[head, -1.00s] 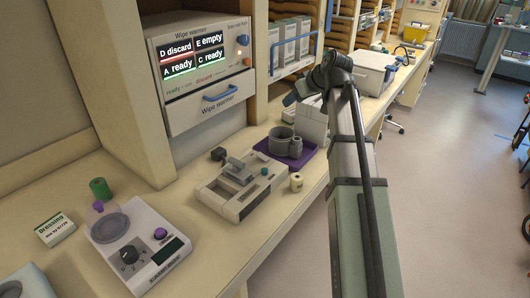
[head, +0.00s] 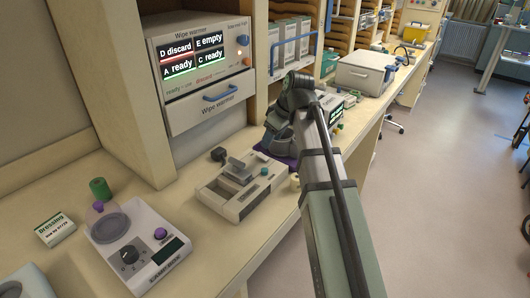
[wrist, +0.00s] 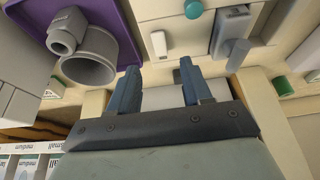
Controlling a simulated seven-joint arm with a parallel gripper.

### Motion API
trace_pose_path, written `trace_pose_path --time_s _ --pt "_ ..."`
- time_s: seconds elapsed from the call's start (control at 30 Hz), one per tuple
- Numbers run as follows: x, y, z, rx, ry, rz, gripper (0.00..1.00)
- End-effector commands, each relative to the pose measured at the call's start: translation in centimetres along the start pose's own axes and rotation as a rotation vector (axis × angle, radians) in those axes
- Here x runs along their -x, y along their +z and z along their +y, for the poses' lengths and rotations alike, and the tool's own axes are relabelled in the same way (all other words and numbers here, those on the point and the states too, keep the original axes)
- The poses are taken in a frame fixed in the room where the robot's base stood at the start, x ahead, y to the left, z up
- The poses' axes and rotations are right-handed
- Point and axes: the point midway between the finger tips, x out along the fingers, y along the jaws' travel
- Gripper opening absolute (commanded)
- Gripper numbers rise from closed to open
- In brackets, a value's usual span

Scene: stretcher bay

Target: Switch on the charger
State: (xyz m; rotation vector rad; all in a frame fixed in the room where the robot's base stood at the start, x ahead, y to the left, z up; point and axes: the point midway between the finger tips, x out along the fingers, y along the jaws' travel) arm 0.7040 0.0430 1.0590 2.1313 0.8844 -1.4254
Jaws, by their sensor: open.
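No label that I can read names the charger, so I cannot tell for sure which device it is. A beige bench unit (head: 240,187) with a grey lever, a raised block and a teal knob (head: 264,172) stands mid-counter. In the wrist view a panel with a white switch-like tab (wrist: 158,44), a teal knob (wrist: 193,8) and a grey lever (wrist: 236,52) lies ahead of my gripper (wrist: 160,68). My gripper is open, with nothing between its fingers, apart from the tab.
A dial device (head: 135,245), a green cylinder (head: 100,188) and a dressing box (head: 55,229) stand at the left. The wipe warmer (head: 203,75) is behind. A white box (head: 366,73) stands farther along.

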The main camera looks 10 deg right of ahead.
Motion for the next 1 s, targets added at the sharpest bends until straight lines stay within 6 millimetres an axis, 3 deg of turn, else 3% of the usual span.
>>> trace_pose_path --time_s 0.3,0.5,1.0 --pt "-4.6 0.0 0.0 -0.001 -0.001 0.000 0.49" --pt "-6.7 0.0 0.0 0.000 -0.001 0.000 0.49" --pt "-7.8 0.0 0.0 0.000 0.000 0.002 0.49"
